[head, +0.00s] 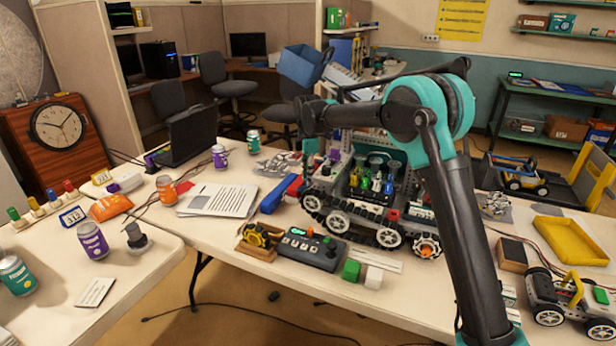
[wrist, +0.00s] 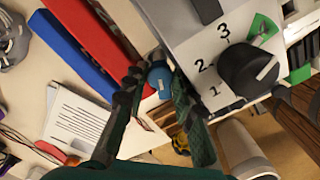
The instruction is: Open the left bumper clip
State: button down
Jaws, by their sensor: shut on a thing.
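In the wrist view my gripper (wrist: 157,84) has its two dark fingers either side of a small blue round piece (wrist: 159,77), shut on it. I cannot tell for sure whether this piece is the left bumper clip. The red and blue bumper bar (wrist: 85,57) lies to the left of the fingers. In the head view the same bar (head: 281,194) lies at the left side of the tracked robot (head: 375,185). My dark wrist is above that robot's left end, and the fingertips are hard to make out there.
A white panel numbered 1 to 3 with a black knob (wrist: 249,68) is right of my fingers. A control box (head: 311,247), green block (head: 351,270) and white block (head: 374,277) stand in front of the robot. Papers (head: 218,200) lie left. A yellow tray (head: 570,240) is right.

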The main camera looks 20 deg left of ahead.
dwell(0.4)
jog(key=c, duration=1.2)
grip_release()
jog(key=shift+a+r, duration=0.1)
jog(key=shift+r, duration=3.9)
